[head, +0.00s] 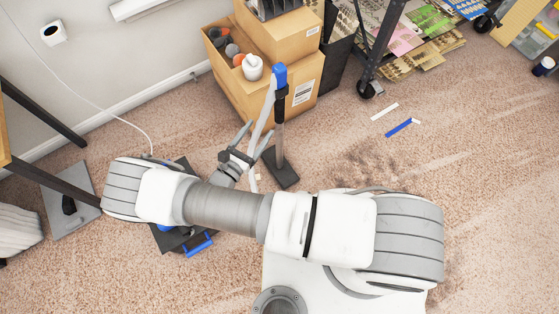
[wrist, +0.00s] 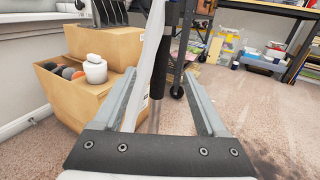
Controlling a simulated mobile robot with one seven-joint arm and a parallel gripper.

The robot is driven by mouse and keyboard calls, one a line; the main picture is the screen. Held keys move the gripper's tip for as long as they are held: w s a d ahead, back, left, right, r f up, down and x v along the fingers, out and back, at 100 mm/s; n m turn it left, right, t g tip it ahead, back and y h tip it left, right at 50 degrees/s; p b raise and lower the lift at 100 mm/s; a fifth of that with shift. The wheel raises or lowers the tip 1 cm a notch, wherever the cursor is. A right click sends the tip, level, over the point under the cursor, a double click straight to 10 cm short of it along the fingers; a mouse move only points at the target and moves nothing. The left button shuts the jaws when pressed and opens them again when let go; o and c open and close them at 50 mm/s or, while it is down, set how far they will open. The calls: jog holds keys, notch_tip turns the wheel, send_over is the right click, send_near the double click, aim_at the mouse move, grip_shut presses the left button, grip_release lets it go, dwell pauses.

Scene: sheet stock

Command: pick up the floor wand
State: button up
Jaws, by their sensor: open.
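The floor wand stands upright on the carpet, with a blue top (head: 280,76), a dark grip, a grey tube (head: 279,135) and a flat dark foot (head: 280,172). My gripper (head: 258,131) is open, just left of the tube in the head view. In the wrist view, the wand's dark grip (wrist: 158,82) and tube appear between the spread fingers of my gripper (wrist: 160,72). A pale, flat strip (wrist: 149,60) also runs between them, partly covering the wand. I cannot tell whether the wand is within the fingers' depth. Its foot is out of the wrist view.
Stacked cardboard boxes (head: 233,84) with a white bottle (head: 252,68) stand close behind the wand. A black table leg on a caster (head: 368,90) is to the right. Blue tape (head: 398,128) and white scraps lie on open carpet at the right.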

aim_at(276, 104)
jog(key=b+x, duration=0.1)
jog(key=x, duration=0.6)
jog(key=shift+w, duration=0.1)
jog(key=shift+r+b+x, duration=0.15)
jog(key=shift+b+x, duration=0.25)
jog(key=shift+x, duration=0.95)
jog(key=shift+r+b+x, duration=0.1)
jog(key=shift+b+x, duration=0.25)
jog(key=shift+x, duration=1.05)
grip_shut()
jog(key=shift+r, duration=0.2)
